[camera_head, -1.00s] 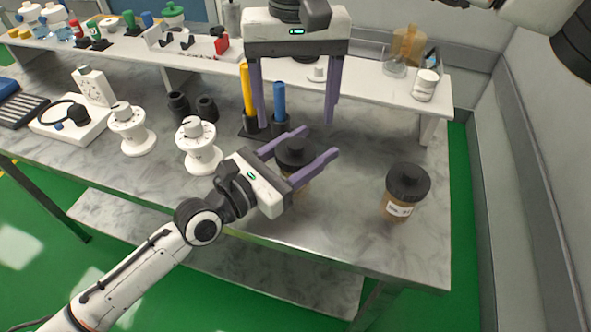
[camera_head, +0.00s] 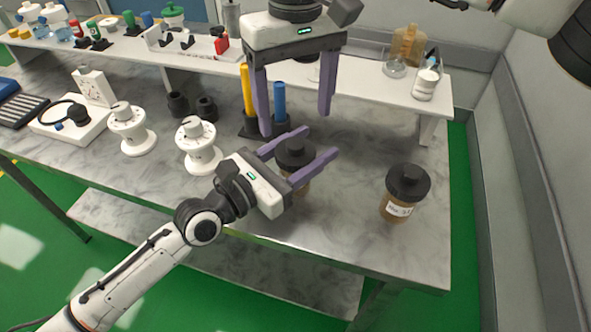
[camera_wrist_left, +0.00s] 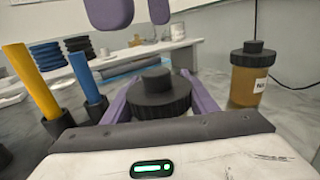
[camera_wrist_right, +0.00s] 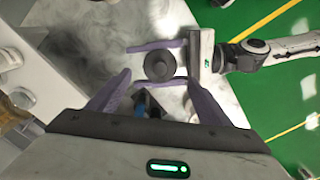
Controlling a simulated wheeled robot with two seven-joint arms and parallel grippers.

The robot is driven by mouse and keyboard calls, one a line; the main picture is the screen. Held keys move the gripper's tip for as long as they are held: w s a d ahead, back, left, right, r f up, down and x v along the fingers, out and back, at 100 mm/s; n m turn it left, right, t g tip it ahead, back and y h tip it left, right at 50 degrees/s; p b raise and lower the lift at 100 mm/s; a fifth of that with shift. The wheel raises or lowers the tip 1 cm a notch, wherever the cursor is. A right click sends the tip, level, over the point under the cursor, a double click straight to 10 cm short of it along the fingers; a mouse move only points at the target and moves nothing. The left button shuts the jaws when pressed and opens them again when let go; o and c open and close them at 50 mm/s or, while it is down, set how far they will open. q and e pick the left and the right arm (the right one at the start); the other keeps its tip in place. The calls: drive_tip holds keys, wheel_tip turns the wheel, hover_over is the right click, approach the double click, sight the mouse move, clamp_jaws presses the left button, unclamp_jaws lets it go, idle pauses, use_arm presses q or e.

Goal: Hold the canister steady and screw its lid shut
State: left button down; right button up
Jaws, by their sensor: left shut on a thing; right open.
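An amber canister (camera_head: 302,186) with a black knobbed lid (camera_head: 295,153) stands on the marble table. The lid sits on top; I cannot tell how tightly. My left gripper (camera_head: 308,150) is shut on this canister from the side. The lid shows between its fingers in the left wrist view (camera_wrist_left: 158,98). My right gripper (camera_head: 297,122) is open and empty, above and behind the lid, fingers pointing down. In the right wrist view the lid (camera_wrist_right: 159,66) lies ahead of its fingers. A second amber canister (camera_head: 397,208) with a black lid and a label stands to the right, untouched.
A yellow rod (camera_head: 247,90) and a blue rod (camera_head: 279,102) stand in black holders just behind the canister, close to my right gripper. White dial units (camera_head: 199,147) stand to the left. A raised white shelf (camera_head: 350,85) runs behind. The table's front edge (camera_head: 330,258) is near.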

sight(295, 143)
drive_tip(key=shift+f, duration=0.1)
drive_tip(key=shift+f, duration=3.95)
drive_tip(key=shift+c, duration=0.4)
drive_tip(key=c, duration=0.7)
drive_tip(key=o, duration=0.9)
drive_tip(key=shift+c, duration=0.2)
drive_tip(key=shift+r, duration=0.1)
drive_tip(key=shift+r, duration=2.2)
